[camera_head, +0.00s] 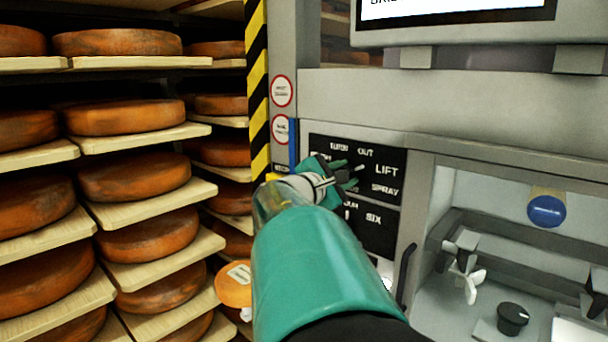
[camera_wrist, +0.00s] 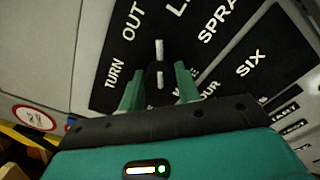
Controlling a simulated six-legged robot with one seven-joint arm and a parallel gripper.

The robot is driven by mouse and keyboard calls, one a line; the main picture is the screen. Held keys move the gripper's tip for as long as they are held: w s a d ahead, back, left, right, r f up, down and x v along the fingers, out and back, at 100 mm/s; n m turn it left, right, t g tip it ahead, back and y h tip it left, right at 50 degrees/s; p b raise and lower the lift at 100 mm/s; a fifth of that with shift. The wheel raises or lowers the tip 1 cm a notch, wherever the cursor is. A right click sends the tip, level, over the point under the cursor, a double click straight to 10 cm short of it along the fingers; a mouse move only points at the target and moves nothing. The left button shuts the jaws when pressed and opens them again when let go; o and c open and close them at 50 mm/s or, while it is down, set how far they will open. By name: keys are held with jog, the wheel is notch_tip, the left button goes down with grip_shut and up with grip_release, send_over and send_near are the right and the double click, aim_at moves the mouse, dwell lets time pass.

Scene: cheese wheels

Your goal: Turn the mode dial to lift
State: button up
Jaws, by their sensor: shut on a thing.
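The black mode dial (camera_wrist: 158,68) is between my gripper's green fingers in the wrist view. Its white pointer mark aims up the picture, between the words OUT (camera_wrist: 132,20) and LIFT, which is cut off at the top edge. My gripper (camera_wrist: 158,86) is shut on the dial. In the head view my gripper (camera_head: 345,174) reaches the black dial panel (camera_head: 384,150), and its fingers hide most of the dial. The word LIFT (camera_head: 386,170) is right of the fingers, with OUT above and SPRAY below right.
A second panel section (camera_head: 375,235) with SIX lies just below. A black handle (camera_head: 406,272) and an open bay with a blue knob (camera_head: 546,211) and a black knob (camera_head: 513,318) are at right. Shelves of cheese wheels (camera_head: 125,117) stand left, beside a striped post (camera_head: 257,80).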

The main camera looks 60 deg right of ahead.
jog(key=shift+m, duration=0.7)
jog(key=o, duration=1)
jog(key=shift+c, duration=0.2)
jog(key=shift+a, duration=0.1)
jog(key=w+a, duration=0.2)
jog(key=a, duration=1.1)
jog(key=shift+a, duration=0.25)
jog(key=shift+w+f, duration=0.1)
